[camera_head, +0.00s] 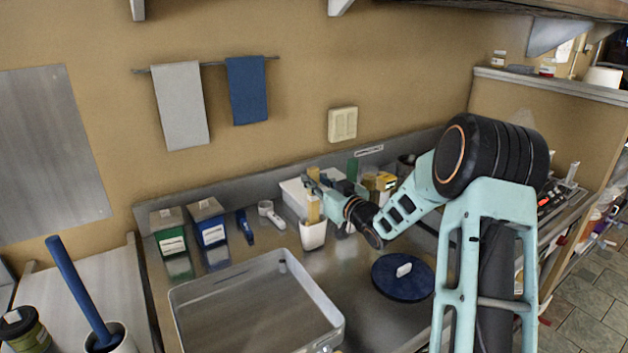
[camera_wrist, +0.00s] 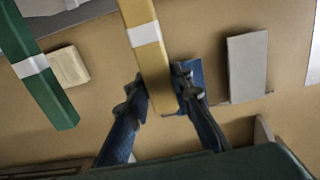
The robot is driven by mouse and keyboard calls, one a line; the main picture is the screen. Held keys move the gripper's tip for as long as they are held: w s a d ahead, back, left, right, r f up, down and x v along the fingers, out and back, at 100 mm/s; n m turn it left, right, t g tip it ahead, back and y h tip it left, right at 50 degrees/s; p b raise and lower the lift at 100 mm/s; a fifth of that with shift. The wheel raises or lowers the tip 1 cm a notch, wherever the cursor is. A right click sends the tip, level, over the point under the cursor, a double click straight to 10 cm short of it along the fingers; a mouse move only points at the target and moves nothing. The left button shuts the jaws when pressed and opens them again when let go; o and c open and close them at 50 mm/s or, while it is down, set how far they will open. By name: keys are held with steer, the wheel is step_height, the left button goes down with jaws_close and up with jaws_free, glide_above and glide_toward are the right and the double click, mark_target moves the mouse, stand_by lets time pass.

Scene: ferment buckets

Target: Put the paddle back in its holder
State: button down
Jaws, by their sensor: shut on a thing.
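A yellow paddle (camera_head: 313,209) with a white band stands roughly upright in my gripper (camera_head: 318,184). In the wrist view, the yellow paddle (camera_wrist: 152,60) runs between both fingers of my gripper (camera_wrist: 160,95), which are shut on it. A white cup-like holder (camera_head: 313,236) stands on the counter directly below, and the paddle's lower end meets its mouth. I cannot tell how deep the end sits inside. A green paddle (camera_head: 352,168) stands behind my gripper; it also shows in the wrist view (camera_wrist: 42,75). A blue paddle (camera_head: 78,290) leans in a white pot (camera_head: 112,342) at lower left.
A large open metal tray (camera_head: 335,318) fills the counter's front. A dark blue round lid (camera_head: 405,288) lies right of it. Green (camera_head: 170,246) and blue (camera_head: 210,233) labelled boxes stand at the left. A pale bin (camera_head: 292,192) and small yellow box (camera_head: 386,181) crowd the back.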

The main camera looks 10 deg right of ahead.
stand_by(0.3)
steer(key=c, duration=1.6)
jaws_free()
steer(key=v, duration=1.2)
steer(key=shift+d+r, duration=0.1)
